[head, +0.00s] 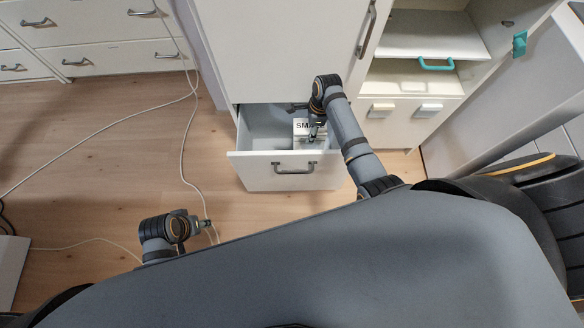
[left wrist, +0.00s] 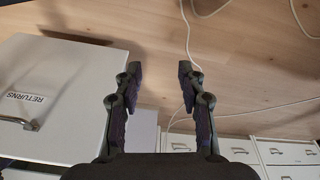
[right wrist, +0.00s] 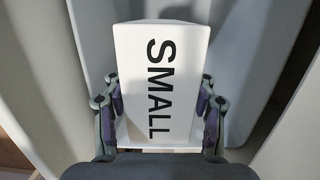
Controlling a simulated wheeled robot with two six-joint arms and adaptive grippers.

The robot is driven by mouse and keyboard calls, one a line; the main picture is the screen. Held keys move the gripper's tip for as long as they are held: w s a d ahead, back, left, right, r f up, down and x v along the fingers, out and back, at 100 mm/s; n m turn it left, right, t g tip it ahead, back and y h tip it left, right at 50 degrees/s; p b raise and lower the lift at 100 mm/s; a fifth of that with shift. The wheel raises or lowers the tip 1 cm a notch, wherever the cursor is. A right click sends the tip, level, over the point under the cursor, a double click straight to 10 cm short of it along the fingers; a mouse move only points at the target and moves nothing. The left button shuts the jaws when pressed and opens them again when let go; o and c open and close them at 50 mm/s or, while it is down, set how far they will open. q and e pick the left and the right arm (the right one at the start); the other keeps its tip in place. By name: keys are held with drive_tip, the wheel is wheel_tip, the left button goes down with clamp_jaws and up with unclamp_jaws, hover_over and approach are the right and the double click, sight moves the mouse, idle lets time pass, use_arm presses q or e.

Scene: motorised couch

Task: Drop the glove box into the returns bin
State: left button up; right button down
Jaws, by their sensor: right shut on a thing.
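The glove box (head: 302,126) is a white box marked "SMALL". It is inside the open drawer (head: 262,170) in the head view and fills the middle of the right wrist view (right wrist: 162,80). My right gripper (head: 314,132) reaches down into the drawer, with its fingers closed on both sides of the box. My left gripper (left wrist: 160,78) is open and empty, over the floor beside the bin.
A tall white cabinet (head: 275,45) stands above the drawer. To its right is an open cupboard (head: 425,38) with a teal handle. White drawers (head: 95,35) stand at the far left. Thin white cables (head: 183,150) cross the wooden floor, which is otherwise mostly clear.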

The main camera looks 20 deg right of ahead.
sight(308, 147)
wheel_tip(308, 147, down, 8)
drive_tip(key=b, duration=0.4)
wheel_tip(308, 147, down, 4)
drive_tip(key=shift+f+b, duration=0.1)
drive_tip(key=shift+b, duration=1.05)
drive_tip(key=shift+f, duration=0.1)
use_arm(q)
drive_tip(key=w+f+t, duration=0.1)
drive_tip(key=w+d+t, duration=0.1)
drive_tip(key=t, duration=0.1)
drive_tip(key=w+d+f+t+h, duration=0.1)
drive_tip(key=shift+w+d+f, duration=0.1)
drive_tip(key=shift+w+f, duration=0.2)
drive_tip(key=shift+f, duration=0.05)
drive_tip(key=shift+w, duration=0.1)
